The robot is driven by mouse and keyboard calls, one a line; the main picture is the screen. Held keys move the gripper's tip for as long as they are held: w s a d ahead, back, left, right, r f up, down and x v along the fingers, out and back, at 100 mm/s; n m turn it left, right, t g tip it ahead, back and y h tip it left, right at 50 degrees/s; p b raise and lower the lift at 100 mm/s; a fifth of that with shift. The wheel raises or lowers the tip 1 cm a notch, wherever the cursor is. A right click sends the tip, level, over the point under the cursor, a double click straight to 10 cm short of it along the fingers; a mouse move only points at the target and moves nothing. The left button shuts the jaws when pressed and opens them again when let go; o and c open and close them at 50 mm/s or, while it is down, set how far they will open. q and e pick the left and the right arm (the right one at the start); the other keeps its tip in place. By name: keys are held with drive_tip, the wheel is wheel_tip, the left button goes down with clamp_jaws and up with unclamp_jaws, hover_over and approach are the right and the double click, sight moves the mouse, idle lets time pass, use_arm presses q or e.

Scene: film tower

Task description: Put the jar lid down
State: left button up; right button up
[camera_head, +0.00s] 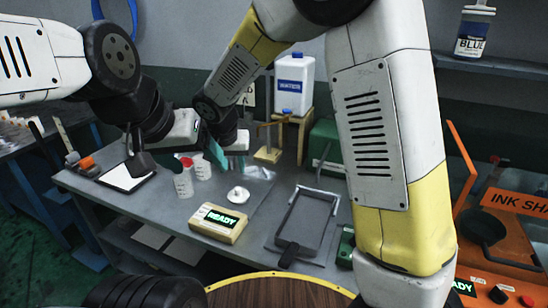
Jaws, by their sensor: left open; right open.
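A small white round piece (238,193), which looks like the jar lid, lies on the grey bench (265,210) with no gripper touching it. My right gripper (236,154) is open, close beside the left one, above and behind the white piece. Its fingers are partly hidden.
A beige box reading READY (219,223) and a dark-framed tray (303,222) stand in front. A white board (123,178) lies left. A water container (294,84) stands on a wooden stand behind. An orange machine (510,235) is at right. Bare bench surrounds the white piece.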

drive_tip(key=s+d+r+y, duration=0.1)
drive_tip(key=s+d+r, duration=0.3)
drive_tip(key=d, duration=0.5)
drive_tip(key=s+d+r, duration=0.3)
drive_tip(key=d+r, duration=0.4)
drive_tip(key=d, duration=0.1)
drive_tip(key=s+d+r, duration=0.1)
drive_tip(key=s+d, duration=0.3)
drive_tip(key=s, duration=0.2)
drive_tip(key=s+d+r+t+y, duration=0.1)
drive_tip(key=s+d+r, duration=0.1)
drive_tip(key=s+d, duration=0.2)
drive_tip(key=s, duration=0.3)
drive_tip(key=shift+d+r+n+t, duration=0.2)
drive_tip(key=shift+d+n+t, duration=0.1)
drive_tip(key=shift+d, duration=0.1)
